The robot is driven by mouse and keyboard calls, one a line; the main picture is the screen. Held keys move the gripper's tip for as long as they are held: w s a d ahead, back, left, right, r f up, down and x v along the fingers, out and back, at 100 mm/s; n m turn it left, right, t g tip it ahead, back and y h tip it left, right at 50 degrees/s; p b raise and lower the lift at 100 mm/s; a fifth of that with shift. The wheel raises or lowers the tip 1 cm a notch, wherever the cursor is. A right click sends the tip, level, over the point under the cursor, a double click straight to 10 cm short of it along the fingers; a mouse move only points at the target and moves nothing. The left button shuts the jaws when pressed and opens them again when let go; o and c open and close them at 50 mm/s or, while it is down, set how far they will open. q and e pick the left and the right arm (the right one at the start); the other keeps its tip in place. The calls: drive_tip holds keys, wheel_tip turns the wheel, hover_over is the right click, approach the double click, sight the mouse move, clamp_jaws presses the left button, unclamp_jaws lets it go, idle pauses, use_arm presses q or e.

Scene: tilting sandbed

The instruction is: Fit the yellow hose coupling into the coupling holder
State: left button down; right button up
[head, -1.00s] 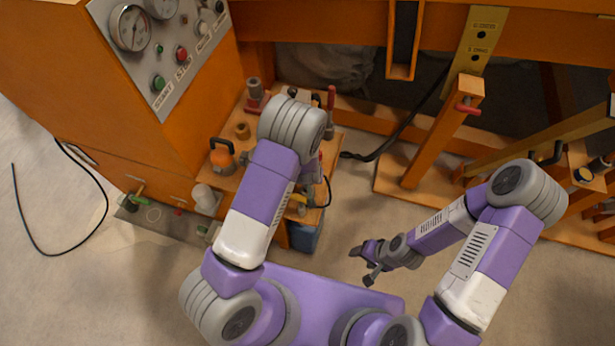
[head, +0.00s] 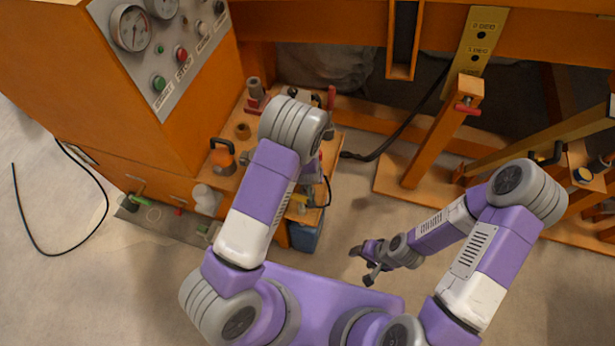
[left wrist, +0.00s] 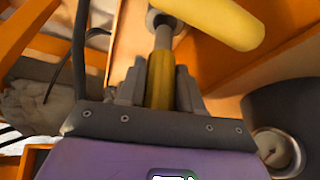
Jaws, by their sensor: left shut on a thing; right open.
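My left gripper (left wrist: 160,82) is shut on the yellow hose coupling (left wrist: 160,78), which stands between its grey fingers in the left wrist view. The coupling's grey metal end points up the picture toward a dark round part with a pale rim (left wrist: 155,18). I cannot tell whether this is the coupling holder, or whether the end is inside it. In the head view my left arm mostly hides its gripper and the coupling. My right gripper (head: 365,263) is open and empty, low over the floor at centre right.
A thick yellow bar (left wrist: 215,20) crosses above the coupling in the left wrist view. An orange post (head: 440,135) stands right. Floor around my right gripper is clear.

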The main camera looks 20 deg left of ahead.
use_arm(q)
drive_tip(key=shift+f+b, duration=2.3)
drive_tip(key=shift+f, duration=0.55)
drive_tip(key=c, duration=0.7)
unclamp_jaws()
drive_tip(key=shift+o, duration=0.2)
drive_tip(key=p+v, duration=0.3)
drive_tip(key=v, duration=0.4)
drive_tip(key=shift+r, duration=0.3)
drive_tip(key=shift+s+r, duration=0.1)
drive_tip(key=shift+s, duration=0.05)
